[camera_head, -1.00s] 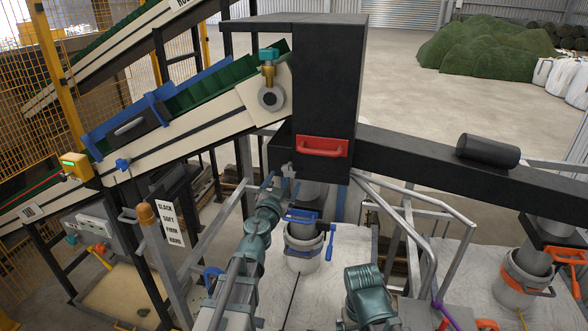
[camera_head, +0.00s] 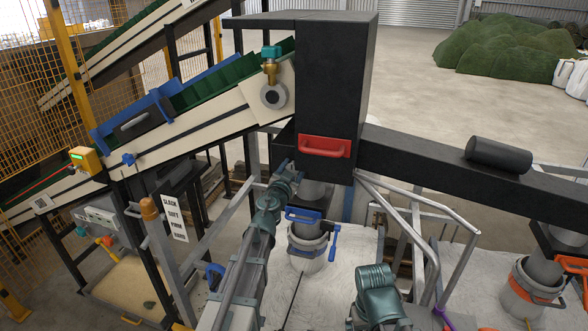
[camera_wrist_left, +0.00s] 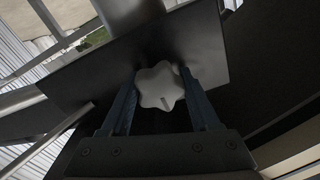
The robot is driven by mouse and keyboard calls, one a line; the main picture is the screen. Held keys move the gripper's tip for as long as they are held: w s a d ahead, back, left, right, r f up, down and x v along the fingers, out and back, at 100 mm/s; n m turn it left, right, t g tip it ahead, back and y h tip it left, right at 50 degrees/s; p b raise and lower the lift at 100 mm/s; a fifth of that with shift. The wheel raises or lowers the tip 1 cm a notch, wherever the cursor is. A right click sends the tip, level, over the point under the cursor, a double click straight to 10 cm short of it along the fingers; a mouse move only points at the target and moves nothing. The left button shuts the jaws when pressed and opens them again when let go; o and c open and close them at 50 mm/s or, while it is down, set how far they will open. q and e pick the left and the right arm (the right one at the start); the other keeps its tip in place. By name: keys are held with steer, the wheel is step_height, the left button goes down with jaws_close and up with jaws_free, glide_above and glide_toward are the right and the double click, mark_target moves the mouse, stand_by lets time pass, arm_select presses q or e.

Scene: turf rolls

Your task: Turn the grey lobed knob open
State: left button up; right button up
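The grey lobed knob (camera_wrist_left: 158,87) fills the middle of the left wrist view, in front of a dark flat plate (camera_wrist_left: 95,80). A short slot-like mark shows low on its face. My left gripper (camera_wrist_left: 158,82) has one finger on each side of the knob, open around it with very little gap; firm contact cannot be made out. In the head view my left gripper (camera_head: 287,177) is up under the black box-shaped housing (camera_head: 335,90), where the knob is hard to make out. My right arm's teal link shows low down; its gripper is not in view.
A red handle (camera_head: 324,147) is on the housing just above my left gripper. A sloping conveyor (camera_head: 190,125) is to the left, metal railings (camera_head: 415,215) to the right.

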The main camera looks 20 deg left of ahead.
arm_select(q)
steer(key=c, duration=0.6)
steer(key=m, duration=1.4)
steer(key=shift+f, duration=0.1)
steer(key=shift+s+m, duration=0.1)
steer(key=shift+m, duration=1.8)
steer(key=shift+d, duration=0.1)
